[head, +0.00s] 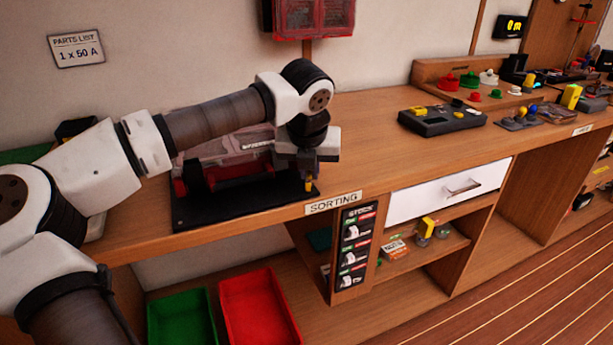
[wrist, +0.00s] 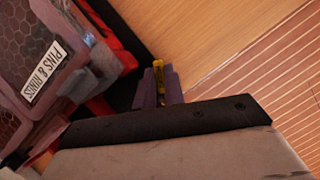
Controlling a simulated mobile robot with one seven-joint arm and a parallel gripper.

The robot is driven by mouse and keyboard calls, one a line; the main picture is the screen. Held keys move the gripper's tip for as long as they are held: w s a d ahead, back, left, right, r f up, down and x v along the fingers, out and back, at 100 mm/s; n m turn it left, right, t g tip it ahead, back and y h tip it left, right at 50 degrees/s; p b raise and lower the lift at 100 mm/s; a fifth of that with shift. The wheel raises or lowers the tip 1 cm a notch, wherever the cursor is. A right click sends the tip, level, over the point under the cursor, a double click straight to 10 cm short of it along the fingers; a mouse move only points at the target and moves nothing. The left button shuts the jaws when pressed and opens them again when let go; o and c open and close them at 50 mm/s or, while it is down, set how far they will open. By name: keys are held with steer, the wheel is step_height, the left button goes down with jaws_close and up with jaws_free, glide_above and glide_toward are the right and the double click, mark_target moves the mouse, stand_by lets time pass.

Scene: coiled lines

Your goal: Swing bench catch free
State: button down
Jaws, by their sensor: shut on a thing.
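My gripper (head: 308,178) points down at the front right corner of a black board on the bench. It is shut on a small yellow piece (head: 309,185), which appears to be the catch. In the wrist view the yellow piece (wrist: 158,72) stands between the two fingers (wrist: 160,88). Its lower part and base are hidden by the fingers. A red and clear case (head: 225,158) sits on the board (head: 240,208), left of my gripper. Its label reads "PINS & RINGS" in the wrist view (wrist: 45,75).
The wooden bench (head: 365,160) is clear just right of the board. Farther right are a black control box (head: 442,118) and several coloured knobs (head: 470,80). A red case (head: 313,17) hangs on the wall above. Green (head: 180,318) and red (head: 258,308) bins stand below.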

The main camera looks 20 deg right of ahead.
steer(key=m, duration=0.1)
steer(key=m+h, duration=0.1)
steer(key=shift+s+d+m+g, duration=0.15)
steer(key=shift+d+m+g, duration=0.05)
steer(key=shift+m+g, duration=0.2)
steer(key=m, duration=0.2)
steer(key=m+g+h, duration=0.1)
steer(key=shift+s+d+r+m, duration=0.1)
steer(key=shift+s+d+m, duration=0.15)
steer(key=shift+m, duration=0.05)
steer(key=m+g+p, duration=0.1)
steer(key=m, duration=0.2)
steer(key=s+m+g, duration=0.1)
steer(key=m, duration=0.2)
steer(key=shift+d+h+p, duration=0.15)
steer(key=shift+h+p, duration=0.15)
steer(key=shift+p, duration=0.1)
steer(key=c, duration=1.5)
jaws_free()
steer(key=v, duration=1.3)
steer(key=shift+w+r, duration=0.1)
steer(key=shift+r, duration=0.2)
